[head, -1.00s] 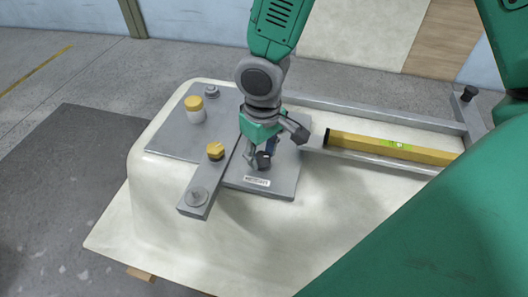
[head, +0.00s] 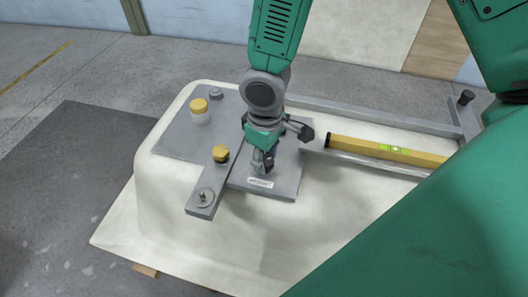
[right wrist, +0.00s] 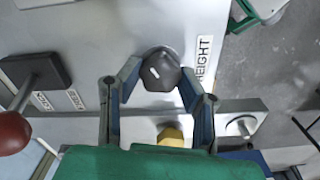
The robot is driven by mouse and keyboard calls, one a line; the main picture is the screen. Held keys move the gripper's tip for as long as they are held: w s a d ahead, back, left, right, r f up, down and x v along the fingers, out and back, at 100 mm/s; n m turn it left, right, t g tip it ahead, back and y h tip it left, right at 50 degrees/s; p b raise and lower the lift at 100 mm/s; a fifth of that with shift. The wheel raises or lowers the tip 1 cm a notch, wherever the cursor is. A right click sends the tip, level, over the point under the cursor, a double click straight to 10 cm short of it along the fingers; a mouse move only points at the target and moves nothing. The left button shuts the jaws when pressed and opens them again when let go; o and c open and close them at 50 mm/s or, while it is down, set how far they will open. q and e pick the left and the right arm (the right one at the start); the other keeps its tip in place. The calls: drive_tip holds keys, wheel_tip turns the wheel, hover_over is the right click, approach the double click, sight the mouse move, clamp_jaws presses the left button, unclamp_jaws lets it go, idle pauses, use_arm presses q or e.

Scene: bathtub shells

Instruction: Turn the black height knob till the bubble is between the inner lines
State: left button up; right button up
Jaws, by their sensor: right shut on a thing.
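The black height knob (right wrist: 162,72) has a white mark on top and sits beside the HEIGHT label (right wrist: 203,60) in the right wrist view. My right gripper (right wrist: 158,80) is shut on the knob, one finger on each side. In the head view my right gripper (head: 262,163) points down at the grey plate and mostly hides the knob; the label (head: 261,184) shows just in front. The yellow spirit level (head: 350,145) lies to the right on a grey rail. Its green vial (head: 396,150) is too small to tell where the bubble sits. My left gripper is not seen.
A grey bar with a yellow knob (head: 220,153) lies left of my gripper. A yellow-capped post (head: 199,107) stands farther back on the plate. In the wrist view, a lever with a red ball (right wrist: 14,130) is at left. The pale tub shell (head: 280,235) is clear in front.

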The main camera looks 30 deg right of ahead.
sight(266, 159)
drive_tip(key=o, duration=1.1)
drive_tip(key=shift+s+d, duration=0.1)
drive_tip(key=shift+s, duration=0.05)
drive_tip(key=shift+o, duration=0.2)
drive_tip(key=shift+r, duration=0.3)
wheel_tip(266, 159, up, 11)
drive_tip(key=shift+r, duration=0.15)
